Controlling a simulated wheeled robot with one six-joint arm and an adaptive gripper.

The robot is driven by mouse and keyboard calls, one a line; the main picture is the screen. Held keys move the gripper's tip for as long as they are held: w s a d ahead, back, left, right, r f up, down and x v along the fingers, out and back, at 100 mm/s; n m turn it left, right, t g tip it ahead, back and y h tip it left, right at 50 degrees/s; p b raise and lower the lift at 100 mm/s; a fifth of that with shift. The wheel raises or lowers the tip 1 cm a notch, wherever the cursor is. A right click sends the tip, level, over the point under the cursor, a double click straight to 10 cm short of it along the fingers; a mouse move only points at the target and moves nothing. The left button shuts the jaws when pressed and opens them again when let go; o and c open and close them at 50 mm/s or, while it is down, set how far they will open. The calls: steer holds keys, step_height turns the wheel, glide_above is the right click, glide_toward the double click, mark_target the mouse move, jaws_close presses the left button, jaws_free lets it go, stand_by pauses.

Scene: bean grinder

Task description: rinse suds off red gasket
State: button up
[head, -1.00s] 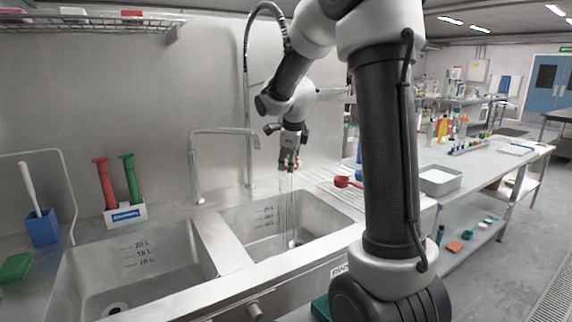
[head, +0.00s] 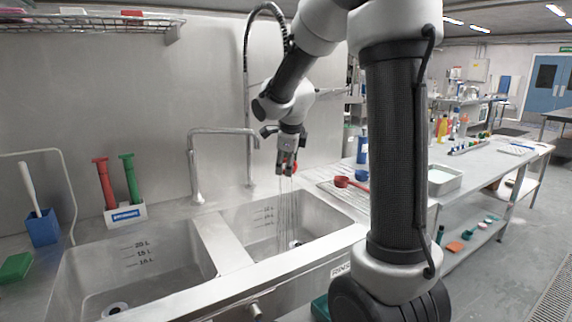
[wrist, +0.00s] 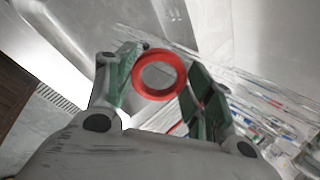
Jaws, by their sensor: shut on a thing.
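The red gasket (wrist: 159,75) is a ring held between the two fingertips of my gripper (wrist: 160,88) in the wrist view. I make out no suds on the side that faces the wrist camera; its other side is hidden. In the head view my gripper (head: 287,168) points down over the right sink basin (head: 300,222), with a small bit of the gasket (head: 295,168) showing beside the fingers. Thin streams of water (head: 287,212) fall from around the gripper into this basin.
A bent faucet (head: 222,131) stands behind the basins. The left basin (head: 150,275) looks empty except for its drain. A red scoop (head: 350,183) lies on the drainboard to the right. A white holder (head: 126,214) with red and green handled tools stands behind the left basin.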

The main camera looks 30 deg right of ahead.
steer(key=shift+s+a, duration=0.3)
steer(key=shift+s, duration=0.45)
steer(key=shift+s+a, duration=0.25)
steer(key=shift+s, duration=0.45)
steer(key=shift+s+a, duration=0.3)
steer(key=shift+s, duration=0.45)
steer(key=s+a+r, duration=0.1)
steer(key=s+r, duration=0.3)
steer(key=shift+s+a, duration=0.35)
stand_by(0.4)
